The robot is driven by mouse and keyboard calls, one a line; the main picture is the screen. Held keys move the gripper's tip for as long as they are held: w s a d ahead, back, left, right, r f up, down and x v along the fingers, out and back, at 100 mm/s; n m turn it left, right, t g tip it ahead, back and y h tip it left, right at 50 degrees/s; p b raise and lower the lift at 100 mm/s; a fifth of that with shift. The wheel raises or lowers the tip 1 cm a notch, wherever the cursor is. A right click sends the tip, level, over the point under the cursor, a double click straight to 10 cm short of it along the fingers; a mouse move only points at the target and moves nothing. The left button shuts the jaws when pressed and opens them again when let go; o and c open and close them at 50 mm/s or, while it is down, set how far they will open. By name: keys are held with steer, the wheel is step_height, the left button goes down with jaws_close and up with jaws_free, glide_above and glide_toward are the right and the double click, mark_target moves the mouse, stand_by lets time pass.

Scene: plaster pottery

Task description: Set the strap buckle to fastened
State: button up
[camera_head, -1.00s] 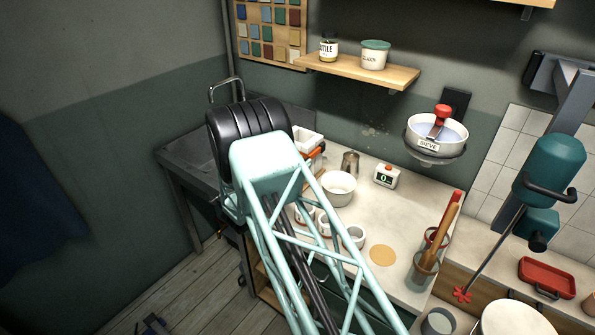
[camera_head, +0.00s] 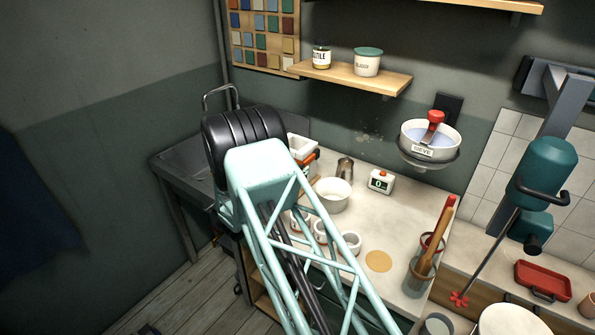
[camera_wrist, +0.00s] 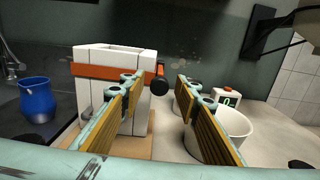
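A white plaster block mould (camera_wrist: 112,98) stands on a wooden board in the wrist view, with an orange strap (camera_wrist: 95,70) around it. A black round knob (camera_wrist: 159,80), apparently part of the buckle, sits at the strap's right end. I cannot tell whether the buckle is fastened. My gripper (camera_wrist: 160,92) is open and empty, with its two ribbed fingers apart and the knob seen between their tips. The left finger overlaps the mould in the picture. In the head view the mould (camera_head: 299,147) and strap (camera_head: 311,158) are partly hidden behind my arm.
A white bowl (camera_wrist: 232,124) shows behind the right finger, and a small scale (camera_wrist: 228,98) stands beyond it. A blue cup (camera_wrist: 37,96) is left of the mould. In the head view, white cups (camera_head: 348,243) stand near my arm, and a jar of tools (camera_head: 420,270) stands to the right.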

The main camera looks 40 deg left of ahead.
steer(key=s, duration=1.1)
steer(key=shift+s+d, duration=0.3)
steer(key=shift+s, duration=0.05)
stand_by(0.4)
